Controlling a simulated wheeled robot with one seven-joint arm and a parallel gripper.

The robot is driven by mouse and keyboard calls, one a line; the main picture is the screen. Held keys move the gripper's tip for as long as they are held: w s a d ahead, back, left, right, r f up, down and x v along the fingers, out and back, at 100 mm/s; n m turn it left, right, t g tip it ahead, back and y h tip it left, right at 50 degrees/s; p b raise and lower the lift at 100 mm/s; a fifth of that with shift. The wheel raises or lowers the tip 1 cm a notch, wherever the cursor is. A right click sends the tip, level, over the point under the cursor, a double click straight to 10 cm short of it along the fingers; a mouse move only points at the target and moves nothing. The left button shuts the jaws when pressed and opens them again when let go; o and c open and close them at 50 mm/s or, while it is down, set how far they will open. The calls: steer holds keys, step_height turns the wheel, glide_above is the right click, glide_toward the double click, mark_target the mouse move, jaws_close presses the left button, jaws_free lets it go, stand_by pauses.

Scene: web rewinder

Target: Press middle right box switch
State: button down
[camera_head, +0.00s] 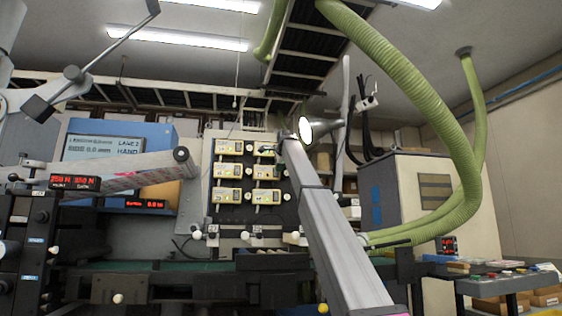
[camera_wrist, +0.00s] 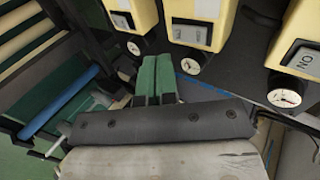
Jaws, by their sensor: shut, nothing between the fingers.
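The panel (camera_head: 238,208) holds yellow boxes in two columns of three rows in the head view. The middle right box (camera_head: 266,172) sits in the right column, and its switch is too small to make out there. In the wrist view my gripper (camera_wrist: 156,80) has green fingers shut together with nothing between them. Yellow boxes line the top of that view: a left one (camera_wrist: 133,14), a central one (camera_wrist: 201,20) and a right one (camera_wrist: 302,35) with a pale switch marked NO. The fingertips are below the left and central boxes. I cannot tell which is the middle right box.
Round gauges sit below the boxes, one (camera_wrist: 190,66) just right of my fingers. A blue bar (camera_wrist: 62,101) and rollers lie at left.

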mark_target(276, 174)
steer(key=shift+w+a+f, duration=0.15)
steer(key=shift+w+a, duration=0.05)
steer(key=shift+w, duration=0.55)
steer(key=shift+w+a+f, duration=0.15)
steer(key=shift+w+a, duration=0.1)
steer(key=shift+w, duration=0.5)
steer(key=shift+w+a+f, duration=0.15)
steer(key=shift+w+a, duration=0.05)
steer(key=shift+w, duration=0.55)
steer(key=shift+f, duration=0.1)
steer(key=shift+w, duration=0.15)
steer(key=shift+r, duration=0.9)
